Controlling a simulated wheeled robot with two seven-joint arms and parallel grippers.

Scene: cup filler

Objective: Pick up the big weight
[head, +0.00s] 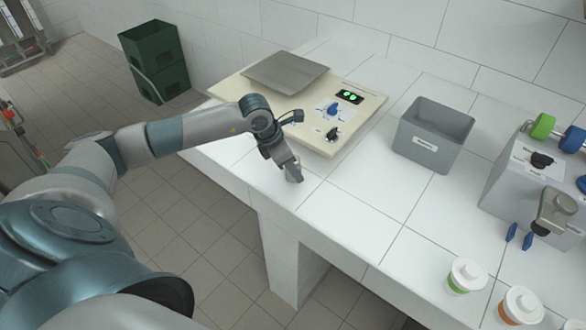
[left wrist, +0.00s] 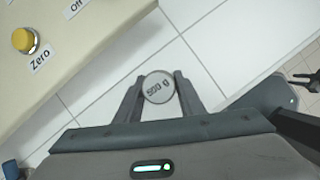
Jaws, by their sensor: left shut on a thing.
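The big weight is a grey disc-topped piece marked "500 g" (left wrist: 158,87) in the left wrist view, between the two fingers of my left gripper (left wrist: 158,92). In the head view the left gripper (head: 292,176) is low over the white tiled counter, near its front edge, and is shut on the weight. The weight is mostly hidden there by the fingers. I cannot tell whether it touches the counter. My right gripper is not in view.
A cream scale (head: 362,118) with a metal plate (head: 285,72) stands just behind the left gripper. The counter between gripper and bin is clear.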

